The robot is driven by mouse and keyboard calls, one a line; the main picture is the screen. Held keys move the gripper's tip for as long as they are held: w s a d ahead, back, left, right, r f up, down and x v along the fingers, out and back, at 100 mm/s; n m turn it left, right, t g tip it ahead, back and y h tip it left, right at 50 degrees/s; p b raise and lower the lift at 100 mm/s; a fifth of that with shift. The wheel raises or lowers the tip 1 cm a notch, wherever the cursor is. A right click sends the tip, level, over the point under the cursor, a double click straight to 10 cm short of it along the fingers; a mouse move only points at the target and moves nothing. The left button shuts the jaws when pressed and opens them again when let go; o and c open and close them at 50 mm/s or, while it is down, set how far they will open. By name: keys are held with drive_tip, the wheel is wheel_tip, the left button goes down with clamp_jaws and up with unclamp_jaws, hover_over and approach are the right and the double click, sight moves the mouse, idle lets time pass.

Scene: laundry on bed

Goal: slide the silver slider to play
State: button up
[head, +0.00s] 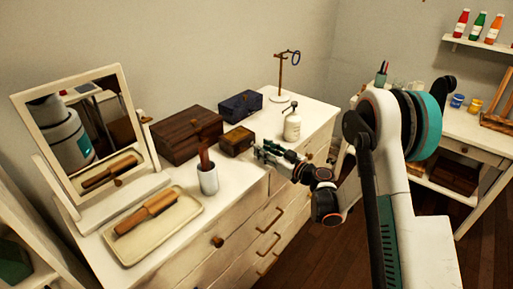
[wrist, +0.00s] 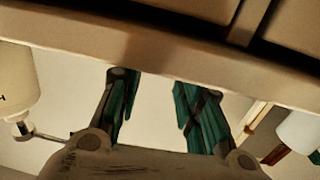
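I cannot make out a silver slider in either view. A small wooden box (head: 236,142) with a light-coloured spot on its front sits on the white dresser top (head: 258,180), in the head view. My gripper (head: 266,150) is just right of this box, low over the dresser's front edge. In the wrist view my gripper (wrist: 160,105) has its two green-padded fingers apart, with only pale surface between them. It is open and empty. Whether a finger touches the box is hidden.
A white pump bottle (head: 292,126) stands right of my gripper; a white cup (head: 208,180) with wooden handles stands left. A larger dark wooden box (head: 186,134) and a blue box (head: 240,106) are behind. A tray (head: 133,254) with a brush and a mirror (head: 85,130) are farther left.

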sight(252, 142)
drive_tip(key=shift+b+x, duration=0.45)
drive_tip(key=shift+x, duration=1.7)
clamp_jaws()
